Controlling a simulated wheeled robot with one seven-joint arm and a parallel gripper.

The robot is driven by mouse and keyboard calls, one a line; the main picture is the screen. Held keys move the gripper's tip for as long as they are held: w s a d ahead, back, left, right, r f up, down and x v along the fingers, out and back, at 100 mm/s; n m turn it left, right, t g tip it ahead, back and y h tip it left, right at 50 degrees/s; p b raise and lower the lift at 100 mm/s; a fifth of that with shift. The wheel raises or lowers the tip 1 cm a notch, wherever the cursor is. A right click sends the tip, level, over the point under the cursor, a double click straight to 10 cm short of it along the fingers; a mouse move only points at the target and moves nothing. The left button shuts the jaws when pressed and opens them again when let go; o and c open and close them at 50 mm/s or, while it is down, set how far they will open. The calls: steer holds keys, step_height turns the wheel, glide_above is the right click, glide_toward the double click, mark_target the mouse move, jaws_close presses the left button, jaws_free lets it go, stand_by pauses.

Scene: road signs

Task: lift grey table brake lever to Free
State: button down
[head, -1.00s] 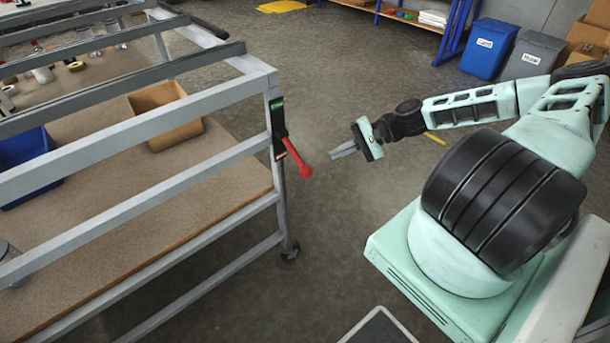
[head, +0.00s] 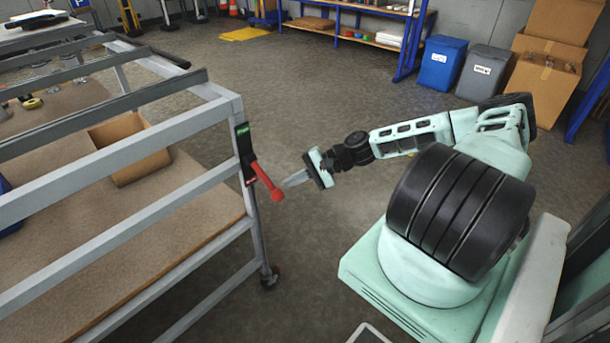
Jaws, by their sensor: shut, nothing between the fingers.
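The grey table (head: 190,133) is a metal frame with a brown lower shelf, at the left of the head view. Its brake lever (head: 267,182) is a red handle on a dark plate (head: 245,153) fixed to the corner post. The plate has a green label at its top. The lever slants down to the right, away from the plate. My gripper (head: 287,183) is shut and empty, just right of the lever's red end. Its fingertips point left at the lever and are partly behind its end. I cannot tell whether they touch.
A cardboard box (head: 118,158) sits on the table's shelf. The table's caster (head: 269,277) stands below the corner post. A blue bin (head: 441,62) and a grey bin (head: 483,73) stand at the back right near cartons (head: 546,82). The floor between table and my base is clear.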

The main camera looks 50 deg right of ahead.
mark_target(266, 180)
steer(key=shift+s+a+r+p, duration=0.1)
steer(key=shift+s+a+p, duration=0.15)
steer(key=shift+a, duration=0.9)
steer(key=shift+s+a+r+p, duration=0.1)
steer(key=shift+a+p, duration=0.1)
steer(key=shift+a, duration=0.9)
steer(key=shift+r, duration=0.1)
steer(key=shift+s+r+p, duration=0.2)
steer(key=shift+r+p, duration=0.1)
steer(key=shift+p, duration=0.6)
